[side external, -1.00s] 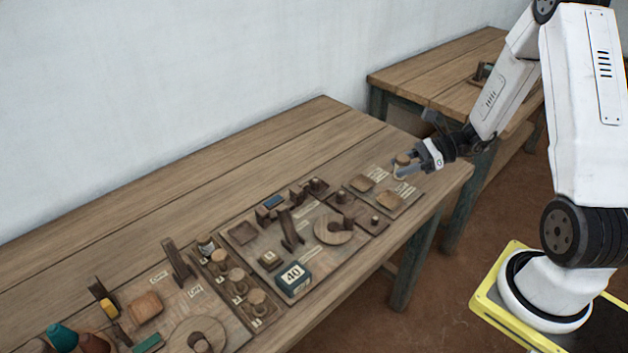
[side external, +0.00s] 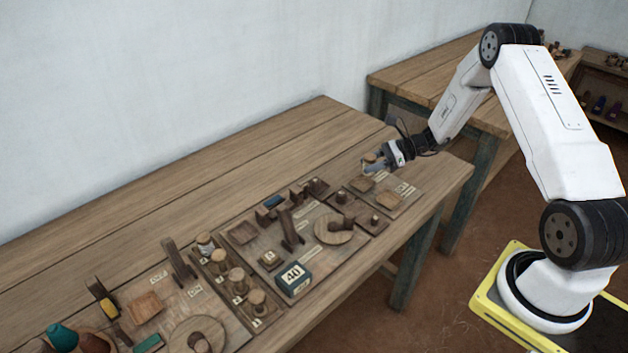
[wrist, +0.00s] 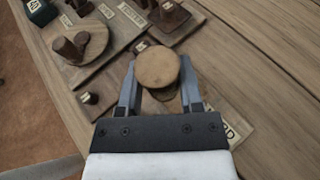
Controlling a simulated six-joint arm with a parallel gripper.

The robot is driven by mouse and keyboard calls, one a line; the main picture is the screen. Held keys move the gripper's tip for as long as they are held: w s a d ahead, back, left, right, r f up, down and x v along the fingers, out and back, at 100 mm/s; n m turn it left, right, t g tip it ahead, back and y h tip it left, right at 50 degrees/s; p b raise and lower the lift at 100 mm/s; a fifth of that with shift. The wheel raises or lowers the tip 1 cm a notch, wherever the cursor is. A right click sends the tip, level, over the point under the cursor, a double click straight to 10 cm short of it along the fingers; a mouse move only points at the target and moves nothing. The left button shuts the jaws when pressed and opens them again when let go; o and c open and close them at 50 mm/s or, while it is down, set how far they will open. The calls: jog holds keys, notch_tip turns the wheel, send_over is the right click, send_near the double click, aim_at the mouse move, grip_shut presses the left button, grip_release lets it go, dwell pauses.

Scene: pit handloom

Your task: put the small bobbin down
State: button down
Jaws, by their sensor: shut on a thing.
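My gripper (side external: 373,165) is shut on the small bobbin, a piece with a round, light wooden top. The bobbin (wrist: 158,68) sits between the two fingers in the wrist view. In the side view the bobbin (side external: 369,157) is small and partly covered by the fingers. My gripper is over the far edge of the small board (side external: 385,206) at the right end of the table. This board carries shallow wooden dishes (side external: 362,184) and pale labels. I cannot tell whether the bobbin touches anything below it.
Left of the small board is a board with short pegs (side external: 374,220), then a larger board with a round wooden disc (side external: 333,229) and a dark box marked 40 (side external: 293,280). Several bobbins (side external: 236,274) stand in a row further left. The table's back half (side external: 200,190) is clear.

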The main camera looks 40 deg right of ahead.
aim_at(363, 186)
jog(key=shift+w+d+f, duration=0.2)
jog(key=shift+w+f, duration=0.6)
jog(key=shift+f, duration=0.2)
jog(key=shift+f, duration=0.15)
jog(key=shift+w+d+f, duration=0.1)
jog(key=shift+w+f, duration=0.1)
jog(key=shift+f, duration=1.5)
jog(key=shift+f, duration=0.1)
jog(key=shift+c, duration=1.2)
grip_release()
